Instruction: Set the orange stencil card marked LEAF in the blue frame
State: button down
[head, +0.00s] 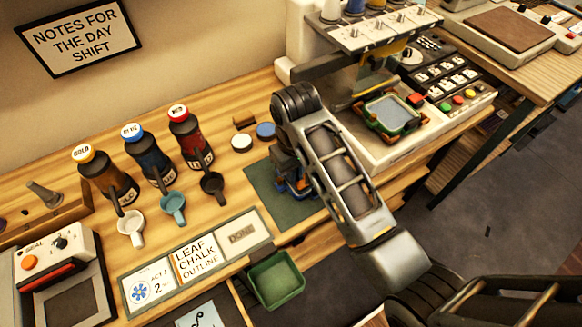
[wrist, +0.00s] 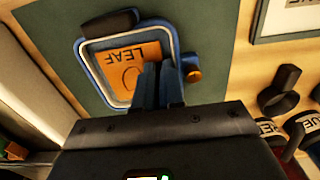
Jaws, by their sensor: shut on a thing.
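The orange stencil card (wrist: 110,68) shows in the wrist view with the word LEAF upside down. It lies within the outline of the blue frame (wrist: 92,80); whether it sits flat in it or just above, I cannot tell. My gripper (wrist: 158,70) is shut on the card near its right edge, its blue fingers hiding part of it. The frame has a brass knob (wrist: 193,76) on its right side and lies on the green mat (wrist: 215,60). In the head view my gripper (head: 290,172) and arm hide most of the frame and card.
Gold, blue and red bottles (head: 155,155) with small cups stand left of the mat (head: 262,192). A sign strip (head: 195,258) reads LEAF CHALK OUTLINE. A green bin (head: 276,280) is at the front edge. A machine with a green-edged plate (head: 392,112) stands right.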

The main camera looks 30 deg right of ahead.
jog(key=shift+f, duration=0.2)
jog(key=c, duration=1.2)
grip_release()
jog(key=shift+c, duration=0.2)
jog(key=shift+r, duration=0.1)
